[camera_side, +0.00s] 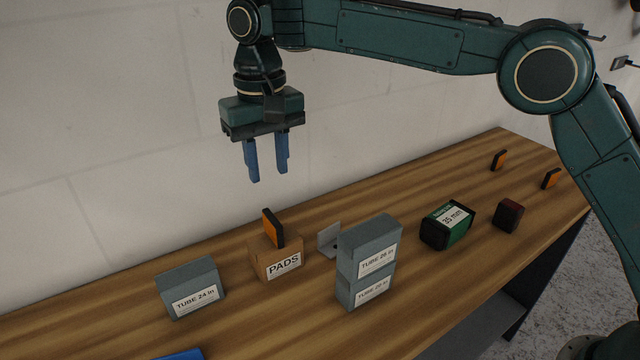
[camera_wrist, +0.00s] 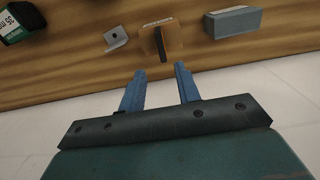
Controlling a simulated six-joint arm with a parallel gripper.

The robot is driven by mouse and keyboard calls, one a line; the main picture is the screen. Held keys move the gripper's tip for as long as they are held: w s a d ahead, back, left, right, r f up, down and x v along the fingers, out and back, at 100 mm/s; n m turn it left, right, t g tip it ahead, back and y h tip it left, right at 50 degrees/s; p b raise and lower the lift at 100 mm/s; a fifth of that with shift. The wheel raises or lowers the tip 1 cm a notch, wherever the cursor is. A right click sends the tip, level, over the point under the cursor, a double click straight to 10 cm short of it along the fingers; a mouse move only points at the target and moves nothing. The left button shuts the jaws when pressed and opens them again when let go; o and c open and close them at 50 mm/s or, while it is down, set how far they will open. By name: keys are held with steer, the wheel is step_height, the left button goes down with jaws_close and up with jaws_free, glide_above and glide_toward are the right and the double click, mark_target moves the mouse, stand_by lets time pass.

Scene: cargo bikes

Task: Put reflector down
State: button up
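An orange reflector with a black frame (camera_side: 273,229) stands upright on top of the brown PADS box (camera_side: 277,261). In the wrist view the reflector (camera_wrist: 160,45) shows as a dark narrow strip on the box (camera_wrist: 174,34). My gripper (camera_side: 269,178) hangs above the reflector and clear of it, with its blue fingers apart and nothing between them. In the wrist view the two fingers (camera_wrist: 160,75) are also spread and empty. Two more orange reflectors, a nearer one (camera_side: 551,178) and a farther one (camera_side: 499,160), stand at the far right of the bench.
A TUBE 24 in box (camera_side: 189,287) stands left of the PADS box. A grey metal bracket (camera_side: 328,240) and two stacked grey tube boxes (camera_side: 369,262) stand right of it. A green 35 mm box (camera_side: 447,225) and a dark red block (camera_side: 508,216) are farther right. A blue thing (camera_side: 182,354) shows at the bottom edge.

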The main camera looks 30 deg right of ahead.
steer(key=s+d+r+t, duration=0.1)
steer(key=s+d+r, duration=0.45)
steer(key=d, duration=0.35)
steer(key=s+d+r+t, duration=0.2)
steer(key=s+d+r, duration=0.2)
steer(key=s+d, duration=0.45)
steer(key=s+d+f+t, duration=0.1)
steer(key=s+d+f, duration=0.3)
steer(key=s, duration=0.5)
steer(key=s+d+f+t, duration=0.1)
steer(key=s+d+f, duration=0.3)
steer(key=s+d, duration=0.3)
steer(key=shift+s+d+f+t, duration=0.15)
steer(key=shift+s+f+t, duration=0.15)
steer(key=shift+s, duration=0.75)
